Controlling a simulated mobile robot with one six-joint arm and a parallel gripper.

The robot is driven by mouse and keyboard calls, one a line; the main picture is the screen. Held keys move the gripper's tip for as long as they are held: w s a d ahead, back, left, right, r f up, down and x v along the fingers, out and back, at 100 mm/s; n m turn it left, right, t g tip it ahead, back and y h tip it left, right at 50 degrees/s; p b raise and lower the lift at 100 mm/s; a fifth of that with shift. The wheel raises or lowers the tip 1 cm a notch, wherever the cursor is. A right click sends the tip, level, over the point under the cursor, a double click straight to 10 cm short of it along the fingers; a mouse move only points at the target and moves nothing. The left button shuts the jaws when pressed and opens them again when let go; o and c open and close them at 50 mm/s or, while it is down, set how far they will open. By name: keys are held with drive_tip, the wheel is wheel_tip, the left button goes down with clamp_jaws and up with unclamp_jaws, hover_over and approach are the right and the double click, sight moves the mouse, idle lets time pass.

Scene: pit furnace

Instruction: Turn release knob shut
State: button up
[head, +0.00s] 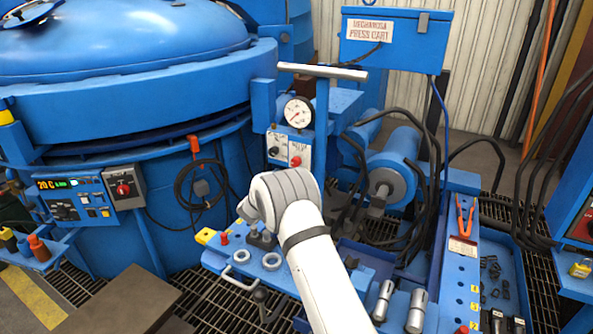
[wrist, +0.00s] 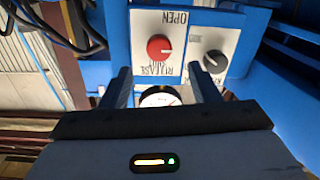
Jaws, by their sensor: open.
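The red release knob (wrist: 159,47) sits on a pale control panel (wrist: 200,28) that appears upside down in the wrist view. Lettering around it reads RELEASE and OPEN. The knob's exact turn angle is hard to tell. My gripper (wrist: 162,75) is open and empty, with one dark finger on each side of the picture's middle. The knob shows between and just beyond the fingertips, and I see no contact. In the head view the red knob (head: 295,161) is on the panel below the gauge, and my wrist hides my gripper's fingers.
A black knob (wrist: 214,61) is close beside the red one, near a fingertip in the picture. A round gauge (head: 298,112) and a horizontal bar handle (head: 322,71) are above the panel. Black hoses (head: 432,150) and a blue cylinder (head: 398,165) stand to the right.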

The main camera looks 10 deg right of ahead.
sight(295, 164)
drive_tip(key=shift+x, duration=3.9)
drive_tip(key=shift+d, duration=0.1)
drive_tip(key=shift+c, duration=0.5)
drive_tip(key=shift+f, duration=0.1)
drive_tip(key=c, duration=0.9)
drive_tip(key=shift+s+d, duration=0.1)
drive_tip(key=shift+d, duration=0.1)
drive_tip(key=shift+a+b, duration=0.1)
drive_tip(key=shift+b, duration=0.3)
